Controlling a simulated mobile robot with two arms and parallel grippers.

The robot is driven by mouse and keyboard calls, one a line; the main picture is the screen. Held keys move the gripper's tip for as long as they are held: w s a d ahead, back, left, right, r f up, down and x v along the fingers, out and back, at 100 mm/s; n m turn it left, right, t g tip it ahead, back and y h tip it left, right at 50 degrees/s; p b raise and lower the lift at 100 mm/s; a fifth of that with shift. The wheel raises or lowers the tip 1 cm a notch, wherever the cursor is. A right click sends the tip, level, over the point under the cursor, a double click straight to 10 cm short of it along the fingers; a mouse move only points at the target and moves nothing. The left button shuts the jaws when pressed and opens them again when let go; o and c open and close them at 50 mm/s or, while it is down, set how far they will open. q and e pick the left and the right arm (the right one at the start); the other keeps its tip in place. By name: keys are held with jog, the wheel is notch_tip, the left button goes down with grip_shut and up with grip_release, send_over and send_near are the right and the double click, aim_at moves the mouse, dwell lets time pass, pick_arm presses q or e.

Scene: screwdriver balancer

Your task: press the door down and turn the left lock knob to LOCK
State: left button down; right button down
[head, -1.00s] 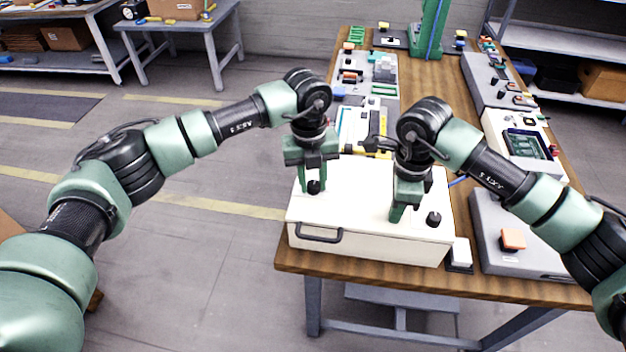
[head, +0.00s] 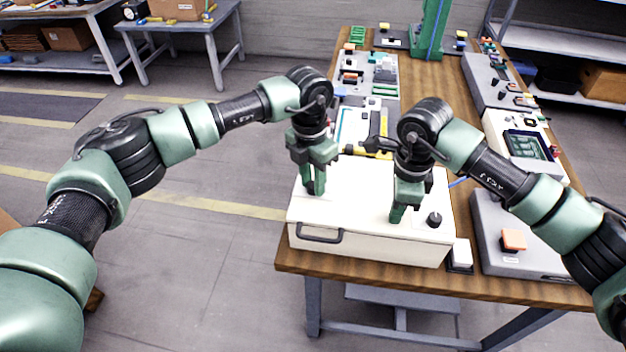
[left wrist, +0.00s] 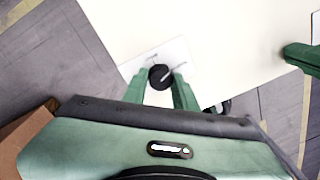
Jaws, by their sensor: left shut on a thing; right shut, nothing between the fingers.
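The white box has a flat white door (head: 350,190) on top, which looks level. The left lock knob is black and shows in the left wrist view (left wrist: 159,76) on a pale plate, with a light pointer line slanting up to the right; the plate's lettering is too small to read. My left gripper (head: 316,189) is shut on this knob, one finger on each side, and hides it in the head view. My right gripper (head: 397,216) is shut and empty, its fingertips down at the door's surface near the right lock knob (head: 434,219); I cannot tell how firmly they touch.
A dark handle (head: 320,234) is on the box's front face. The box stands near the front edge of the wooden table (head: 385,279). To the right are a small white block (head: 461,252) and a grey unit with an orange button (head: 513,239). Other panels fill the table behind.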

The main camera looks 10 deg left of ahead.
aim_at(312, 183)
pick_arm(q)
jog(key=m, duration=0.4)
pick_arm(e)
jog(key=shift+d+f, duration=0.1)
jog(key=shift+f, duration=0.05)
dwell(0.4)
pick_arm(q)
jog(key=c, duration=1.1)
grip_release()
notch_tip(312, 183, up, 12)
jog(key=shift+w+a, duration=0.15)
jog(key=shift+w, duration=0.05)
jog(key=shift+r, duration=0.1)
